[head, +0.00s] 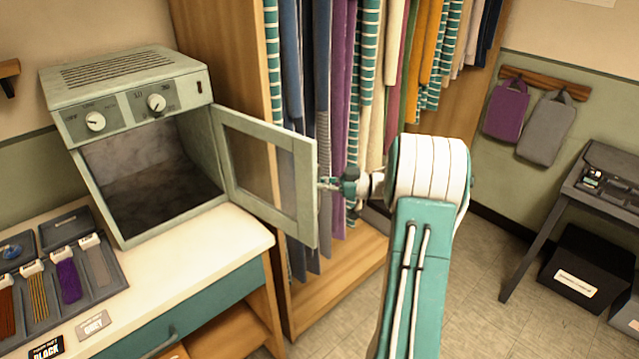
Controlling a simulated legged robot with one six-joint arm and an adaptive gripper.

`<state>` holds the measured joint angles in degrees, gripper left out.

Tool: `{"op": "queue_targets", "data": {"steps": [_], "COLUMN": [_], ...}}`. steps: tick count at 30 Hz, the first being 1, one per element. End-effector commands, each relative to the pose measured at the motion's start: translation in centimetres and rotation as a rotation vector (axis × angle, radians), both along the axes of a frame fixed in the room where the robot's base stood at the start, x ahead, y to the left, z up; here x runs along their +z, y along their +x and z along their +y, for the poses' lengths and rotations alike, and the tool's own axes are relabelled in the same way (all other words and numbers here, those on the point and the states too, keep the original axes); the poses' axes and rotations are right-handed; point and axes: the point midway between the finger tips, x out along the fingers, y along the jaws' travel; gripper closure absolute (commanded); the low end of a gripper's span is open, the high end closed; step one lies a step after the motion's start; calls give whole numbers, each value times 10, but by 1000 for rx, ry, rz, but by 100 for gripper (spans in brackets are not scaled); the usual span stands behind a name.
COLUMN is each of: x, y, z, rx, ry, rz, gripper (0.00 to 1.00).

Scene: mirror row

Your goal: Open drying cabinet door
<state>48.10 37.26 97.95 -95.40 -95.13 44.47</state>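The drying cabinet (120,110) is a pale green box with two dials, standing on the white counter at the left. Its door (304,200), a green frame around a window, stands swung wide open toward the right. The dark grey interior (145,175) is in plain view and looks empty. My gripper (324,183) is at the door's outer edge, to its right, at about mid-height. The fingertips are small and partly lost against the door edge, so I cannot tell whether they touch or grip it.
A tray (108,238) with coloured thread bundles lies on the counter (225,240) in front of the cabinet. A wooden wardrobe (222,60) of hanging fabrics stands behind the door and my gripper. A grey table (560,195) and black box (590,265) are at right. Floor between is clear.

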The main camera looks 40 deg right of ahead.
Motion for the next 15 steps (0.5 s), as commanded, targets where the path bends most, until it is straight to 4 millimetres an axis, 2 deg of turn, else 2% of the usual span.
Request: {"op": "queue_targets", "data": {"steps": [2, 3, 5, 6, 15], "x": [1, 1, 1, 1, 0], "y": [2, 2, 2, 2, 1], "z": [0, 0, -1, -1, -2], "rx": [1, 1, 1, 1, 0], "ry": [-1, -1, 0, 1, 2], "rz": [-2, -2, -3, -2, -3], "gripper": [100, 80, 53, 49, 49]}}
